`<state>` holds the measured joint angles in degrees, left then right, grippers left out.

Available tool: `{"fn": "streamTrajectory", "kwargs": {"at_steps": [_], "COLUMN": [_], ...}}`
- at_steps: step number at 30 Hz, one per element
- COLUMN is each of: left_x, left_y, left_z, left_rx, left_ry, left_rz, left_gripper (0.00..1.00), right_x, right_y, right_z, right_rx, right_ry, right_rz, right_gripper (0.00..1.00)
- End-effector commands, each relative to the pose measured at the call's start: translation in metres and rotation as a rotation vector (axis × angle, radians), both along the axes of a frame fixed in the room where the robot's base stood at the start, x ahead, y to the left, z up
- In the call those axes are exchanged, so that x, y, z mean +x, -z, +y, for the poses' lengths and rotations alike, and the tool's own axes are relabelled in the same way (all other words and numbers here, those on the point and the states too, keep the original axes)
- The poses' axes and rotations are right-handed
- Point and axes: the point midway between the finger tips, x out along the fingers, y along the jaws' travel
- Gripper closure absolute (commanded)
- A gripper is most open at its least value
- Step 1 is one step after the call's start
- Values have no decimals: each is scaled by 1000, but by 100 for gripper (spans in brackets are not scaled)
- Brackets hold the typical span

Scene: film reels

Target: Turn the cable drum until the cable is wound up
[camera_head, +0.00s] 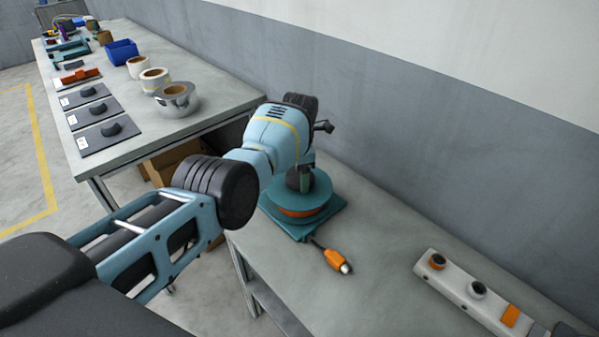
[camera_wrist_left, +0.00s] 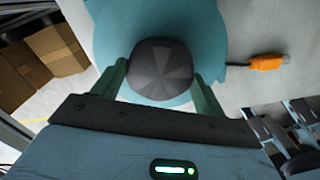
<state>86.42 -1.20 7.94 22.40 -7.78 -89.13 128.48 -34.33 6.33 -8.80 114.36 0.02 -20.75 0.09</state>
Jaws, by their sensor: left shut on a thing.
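The cable drum (camera_head: 296,199) is a teal reel on a teal base plate, with orange cable between its flanges. It stands on the grey table near the table's left end. In the left wrist view the drum's teal top (camera_wrist_left: 108,40) fills the upper middle. My left gripper (camera_head: 304,180) is over the drum and shut on its dark round knob (camera_wrist_left: 160,70), with one finger on each side. A short cable end with an orange plug (camera_head: 335,260) lies on the table in front of the drum. The plug also shows in the left wrist view (camera_wrist_left: 268,62). My right gripper is not in view.
A pale power strip (camera_head: 462,292) with sockets and an orange switch lies at the right. Another table (camera_head: 190,128) at the back left holds tape rolls, a blue bin and dark pads. Cardboard boxes (camera_head: 172,163) are beneath it. A grey wall runs behind.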

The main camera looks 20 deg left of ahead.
Motion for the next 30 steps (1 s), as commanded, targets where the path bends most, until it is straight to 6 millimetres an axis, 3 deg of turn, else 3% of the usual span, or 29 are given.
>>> {"fn": "streamTrajectory", "kwargs": {"at_steps": [11, 28, 29, 30], "left_x": [0, 0, 0, 0], "left_y": [0, -1, -1, -1], "left_z": [-1, 0, 0, 0], "left_rx": [-1, -2, -2, -2], "left_ry": [-168, -202, -202, -201], "left_rz": [0, -1, -1, -1], "left_gripper": [69, 69, 25, 20], "right_x": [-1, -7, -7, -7], "right_y": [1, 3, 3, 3], "right_z": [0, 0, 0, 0], "right_rx": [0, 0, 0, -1], "right_ry": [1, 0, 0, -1], "right_rz": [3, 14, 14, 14], "right_gripper": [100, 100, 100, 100]}}
